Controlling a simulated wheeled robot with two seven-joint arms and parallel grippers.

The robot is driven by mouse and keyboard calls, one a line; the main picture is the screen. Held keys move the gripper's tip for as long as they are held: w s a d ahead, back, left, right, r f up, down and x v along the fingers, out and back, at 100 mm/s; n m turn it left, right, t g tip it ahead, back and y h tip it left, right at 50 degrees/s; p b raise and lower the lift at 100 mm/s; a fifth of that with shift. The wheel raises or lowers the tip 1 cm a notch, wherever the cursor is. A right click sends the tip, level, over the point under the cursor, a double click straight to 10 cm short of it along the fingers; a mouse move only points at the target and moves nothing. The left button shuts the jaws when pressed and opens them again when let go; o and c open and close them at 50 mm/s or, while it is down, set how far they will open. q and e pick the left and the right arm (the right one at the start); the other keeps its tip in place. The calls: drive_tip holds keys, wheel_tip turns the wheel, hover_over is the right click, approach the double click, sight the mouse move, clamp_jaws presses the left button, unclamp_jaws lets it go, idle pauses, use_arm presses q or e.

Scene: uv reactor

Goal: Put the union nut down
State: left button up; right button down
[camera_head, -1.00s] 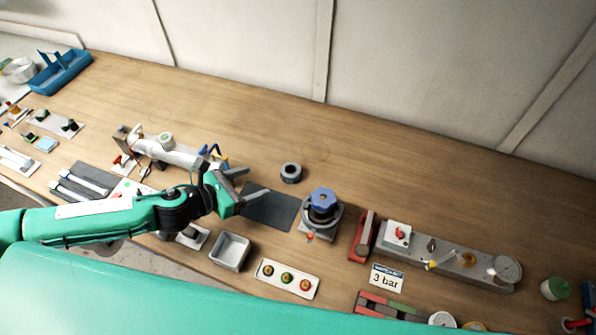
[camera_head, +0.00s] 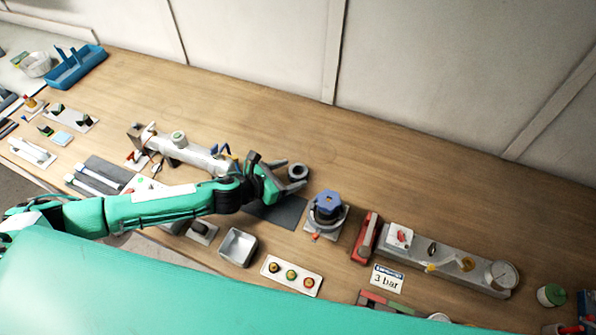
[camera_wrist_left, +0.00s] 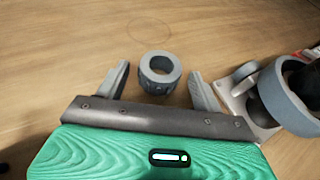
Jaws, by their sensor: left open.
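The union nut, a dark grey ring (camera_head: 298,171), stands on the wooden bench behind the dark mat. It also shows in the left wrist view (camera_wrist_left: 160,72), between and slightly beyond the two finger tips. My left gripper (camera_head: 291,175) is open around or just short of the ring; in the left wrist view its fingers (camera_wrist_left: 160,82) are spread to either side with gaps. The ring appears to rest on the bench. My right gripper is not in view.
A blue-topped fixture (camera_head: 328,207) stands close to the right of my left gripper. A dark mat (camera_head: 283,212) lies below it. A grey tray (camera_head: 237,246) and a button panel (camera_head: 291,275) lie in front. The bench behind the ring is clear.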

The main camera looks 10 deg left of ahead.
sight(304, 170)
use_arm(q)
drive_tip(key=shift+p+x, duration=0.4)
drive_tip(key=shift+x, duration=1.35)
drive_tip(key=shift+f, duration=0.15)
drive_tip(key=shift+s, duration=0.1)
drive_tip(key=c, duration=1.1)
drive_tip(key=shift+c, duration=0.2)
wheel_tip(304, 170, up, 20)
drive_tip(key=shift+b, duration=0.45)
